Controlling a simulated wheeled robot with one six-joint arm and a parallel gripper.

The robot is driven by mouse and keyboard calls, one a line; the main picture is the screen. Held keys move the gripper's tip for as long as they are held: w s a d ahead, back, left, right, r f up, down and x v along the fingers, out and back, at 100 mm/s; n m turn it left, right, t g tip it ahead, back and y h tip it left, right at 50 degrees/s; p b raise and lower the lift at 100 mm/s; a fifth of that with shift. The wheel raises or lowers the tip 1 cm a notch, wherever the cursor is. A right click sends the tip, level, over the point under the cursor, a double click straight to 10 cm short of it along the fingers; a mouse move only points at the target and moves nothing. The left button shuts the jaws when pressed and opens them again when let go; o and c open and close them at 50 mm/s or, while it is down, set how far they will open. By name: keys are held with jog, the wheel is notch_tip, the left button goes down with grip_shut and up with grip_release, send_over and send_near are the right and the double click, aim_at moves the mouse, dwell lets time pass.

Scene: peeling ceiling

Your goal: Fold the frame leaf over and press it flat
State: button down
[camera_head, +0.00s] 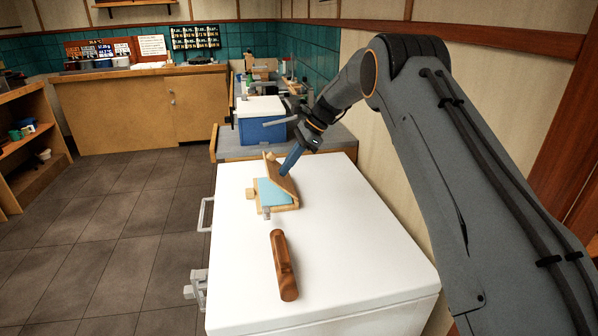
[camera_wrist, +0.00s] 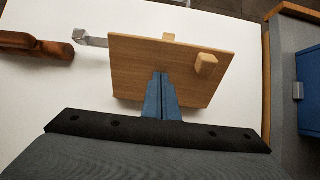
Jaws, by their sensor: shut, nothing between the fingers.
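The wooden frame leaf (camera_head: 281,178) stands tilted up along the right side of the wooden frame (camera_head: 289,207) on the white worktop. The frame's base holds a light blue sheet (camera_head: 272,192). My gripper (camera_head: 287,170) is shut and empty, with its blue fingertips at the leaf's outer right face. In the wrist view the leaf (camera_wrist: 130,68) fills the middle, and my shut fingers (camera_wrist: 161,78) overlap its face. Whether they touch it I cannot tell. A small wooden knob (camera_wrist: 206,64) shows near the leaf's right edge. The sheet is hidden behind the leaf there.
A brown wooden tool (camera_head: 284,265) lies on the white worktop (camera_head: 340,255) in front of the frame. A small metal clasp (camera_head: 267,213) sits at the frame's near edge. A blue box with a white lid (camera_head: 262,125) stands behind on a grey surface. The worktop's right part is clear.

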aim_at(280, 177)
jog(key=shift+s+a+f, duration=0.15)
jog(key=shift+a+f, duration=0.4)
jog(key=shift+a, duration=0.1)
jog(key=shift+b+x, duration=0.45)
jog(key=shift+x, duration=0.6)
jog(key=shift+f, duration=0.45)
jog(key=shift+r+p, duration=0.7)
jog(key=shift+r, duration=2.85)
jog(key=shift+d, duration=0.1)
